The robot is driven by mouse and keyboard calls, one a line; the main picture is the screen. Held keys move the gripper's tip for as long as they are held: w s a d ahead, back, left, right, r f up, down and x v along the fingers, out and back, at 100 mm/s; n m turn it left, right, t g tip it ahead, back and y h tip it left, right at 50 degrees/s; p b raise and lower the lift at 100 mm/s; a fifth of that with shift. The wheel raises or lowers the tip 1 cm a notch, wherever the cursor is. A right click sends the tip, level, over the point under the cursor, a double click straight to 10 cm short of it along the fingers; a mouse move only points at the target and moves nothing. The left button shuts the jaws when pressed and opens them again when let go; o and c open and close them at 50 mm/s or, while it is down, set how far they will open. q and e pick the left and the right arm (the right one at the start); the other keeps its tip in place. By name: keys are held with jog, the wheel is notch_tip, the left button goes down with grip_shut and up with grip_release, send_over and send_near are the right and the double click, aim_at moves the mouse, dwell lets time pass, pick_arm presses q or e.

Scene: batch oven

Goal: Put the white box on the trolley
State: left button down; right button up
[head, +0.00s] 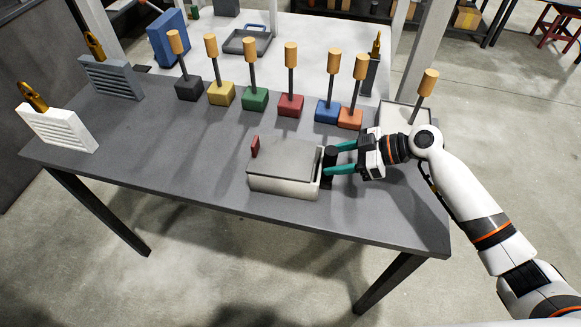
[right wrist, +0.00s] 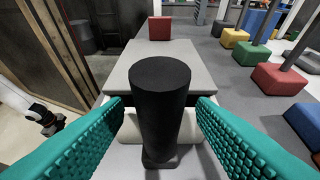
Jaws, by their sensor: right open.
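A white-sided box (head: 283,183) with a grey top stands on the dark grey table near its front edge. It has a small red block (head: 255,146) at its left and a black upright cylinder (head: 330,160) at its right end. My right gripper (head: 341,159) reaches in from the right. Its green fingers are open, one on each side of the cylinder, which stands between them in the right wrist view (right wrist: 160,95) with gaps showing. No trolley can be made out for sure.
Several coloured blocks with wooden-topped posts, such as the red one (head: 291,104), line the table's back. A white slatted block (head: 57,128) and a grey one (head: 112,78) stand at left. The table's left front is clear. A pale surface (head: 300,35) lies behind.

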aim_at(326, 149)
jog(key=shift+c, duration=0.3)
jog(key=c, duration=0.9)
jog(key=shift+r, duration=0.15)
grip_shut()
jog(key=shift+w+r, duration=0.1)
jog(key=shift+r, duration=0.05)
jog(key=shift+r+p, duration=1)
jog(key=shift+r, duration=0.85)
